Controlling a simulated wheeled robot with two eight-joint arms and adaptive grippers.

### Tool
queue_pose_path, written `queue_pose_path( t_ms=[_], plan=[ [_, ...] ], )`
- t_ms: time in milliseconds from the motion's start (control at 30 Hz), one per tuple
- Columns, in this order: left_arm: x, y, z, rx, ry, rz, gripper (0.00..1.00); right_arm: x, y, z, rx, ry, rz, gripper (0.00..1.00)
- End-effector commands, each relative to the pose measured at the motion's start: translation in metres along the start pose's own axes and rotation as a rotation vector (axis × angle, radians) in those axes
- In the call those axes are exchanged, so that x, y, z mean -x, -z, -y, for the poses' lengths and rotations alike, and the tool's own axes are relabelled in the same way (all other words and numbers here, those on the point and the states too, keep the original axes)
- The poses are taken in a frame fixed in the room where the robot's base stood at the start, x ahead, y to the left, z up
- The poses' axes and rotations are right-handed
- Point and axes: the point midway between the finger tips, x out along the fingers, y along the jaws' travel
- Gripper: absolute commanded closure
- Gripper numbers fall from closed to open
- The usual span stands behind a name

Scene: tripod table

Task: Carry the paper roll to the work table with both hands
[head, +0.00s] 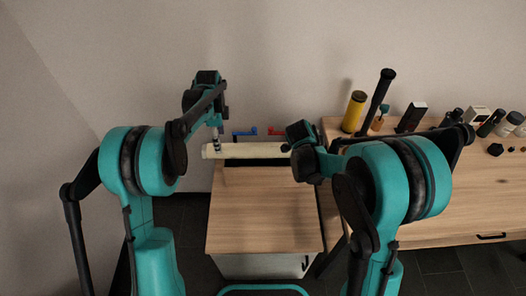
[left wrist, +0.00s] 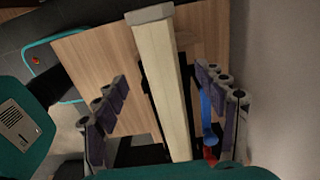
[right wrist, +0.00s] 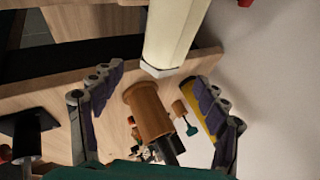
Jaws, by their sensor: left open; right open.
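The paper roll (head: 245,150) is a long cream bar lying crosswise at the back of a small wooden table (head: 265,205). My left gripper (head: 217,143) is over the roll's left part. In the left wrist view, its open fingers stand apart on both sides of the roll (left wrist: 163,75), without visible contact. My right gripper is mostly hidden behind its arm in the head view, near the roll's right end. In the right wrist view my right gripper (right wrist: 157,73) is open, with the roll's pale end (right wrist: 172,35) just beyond and between its fingertips.
A larger wooden table (head: 470,195) stands at the right, with a yellow cylinder (head: 354,111), a tall dark post (head: 378,98) and several small items. A blue piece (head: 245,132) and a red piece (head: 277,131) sit behind the roll. The small table's front is clear.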

Motion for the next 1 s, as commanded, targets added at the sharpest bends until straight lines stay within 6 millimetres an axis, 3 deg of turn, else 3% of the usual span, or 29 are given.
queue_pose_path(
  t_ms=[433, 867, 1000],
  plan=[
    [-0.062, 0.000, 0.000, 0.001, 0.001, 0.000, 0.29, -0.062, 0.000, 0.000, -0.001, 0.000, 0.001, 0.26],
    [-0.072, 0.000, 0.000, 0.001, 0.001, 0.000, 0.29, -0.073, 0.000, 0.000, 0.000, 0.000, 0.001, 0.26],
    [-0.072, 0.000, 0.000, 0.001, 0.001, 0.000, 0.60, -0.073, 0.000, 0.000, 0.001, 0.000, 0.001, 0.57]
  ],
)
